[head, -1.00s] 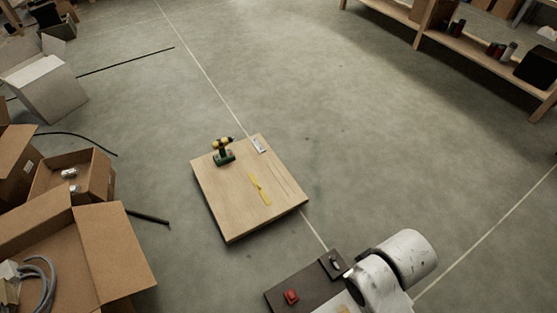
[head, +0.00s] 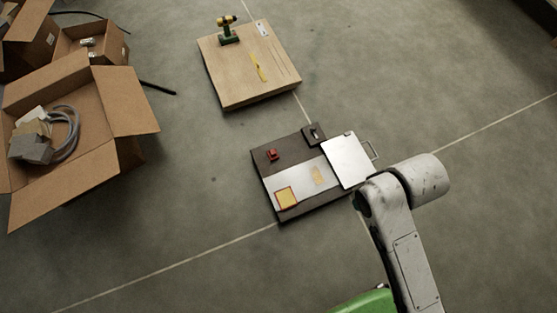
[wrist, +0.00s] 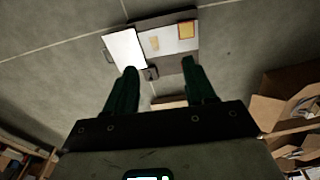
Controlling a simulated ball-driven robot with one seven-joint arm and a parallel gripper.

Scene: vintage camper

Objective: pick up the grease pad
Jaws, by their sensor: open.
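A dark low board (head: 318,205) lies on the floor with a pale strip across it. My gripper (wrist: 159,66) is open and empty, apart from both. My arm shows right of the board in the head view; my fingers do not.
A white plate with a handle (head: 346,160) covers the board's right side. A red item (head: 272,155) and a small dark block (head: 314,134) sit at its back. A wooden platform (head: 225,80) bearing a drill (head: 229,32) lies behind. Open cardboard boxes (head: 120,155) stand left.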

